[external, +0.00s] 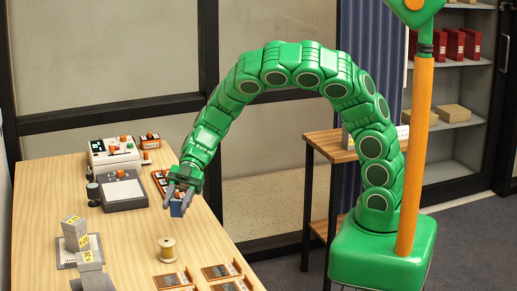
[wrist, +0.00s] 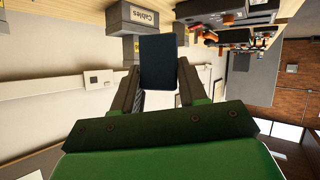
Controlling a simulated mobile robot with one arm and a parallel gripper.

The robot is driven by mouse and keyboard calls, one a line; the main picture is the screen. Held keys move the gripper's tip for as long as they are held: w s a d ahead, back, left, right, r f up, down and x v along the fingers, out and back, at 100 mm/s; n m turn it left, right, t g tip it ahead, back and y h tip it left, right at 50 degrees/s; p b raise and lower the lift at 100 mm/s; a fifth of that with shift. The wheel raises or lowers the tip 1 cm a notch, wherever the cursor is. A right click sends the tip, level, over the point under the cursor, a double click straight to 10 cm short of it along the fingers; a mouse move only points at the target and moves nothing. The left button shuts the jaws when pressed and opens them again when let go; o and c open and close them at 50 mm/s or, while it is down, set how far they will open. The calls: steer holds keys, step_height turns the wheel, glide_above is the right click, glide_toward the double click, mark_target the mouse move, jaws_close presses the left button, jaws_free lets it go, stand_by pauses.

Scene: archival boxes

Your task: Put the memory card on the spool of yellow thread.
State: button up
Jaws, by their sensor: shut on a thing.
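My gripper (external: 181,196) is shut on a small dark blue card (external: 177,209), which I take to be the memory card. It hangs above the wooden table, up and slightly right of the spool in the external view. In the wrist view the card (wrist: 158,62) stands as a flat dark rectangle between the fingers of my gripper (wrist: 158,85). The spool of yellow thread (external: 167,250) stands upright on the table, below and apart from the card. Its top looks bare. I cannot make out the spool in the wrist view.
Grey blocks with yellow labels (external: 76,233) stand at the left. The table (external: 130,238) around the spool is mostly clear.

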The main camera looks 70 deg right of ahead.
steer(key=shift+w+a+f, duration=0.3)
steer(key=shift+w+f, duration=0.2)
steer(key=shift+f, duration=0.25)
steer(key=shift+w+a+f, duration=0.3)
steer(key=shift+w+f, duration=0.25)
steer(key=shift+f, duration=0.15)
steer(key=shift+w+a+f, duration=0.3)
steer(key=shift+w+f, duration=0.2)
steer(key=shift+f, duration=0.25)
steer(key=shift+w+f, duration=0.1)
steer(key=shift+f, duration=1.5)
steer(key=shift+f, duration=0.1)
steer(key=o, duration=1.2)
steer(key=shift+v, duration=6)
steer(key=shift+a, duration=0.1)
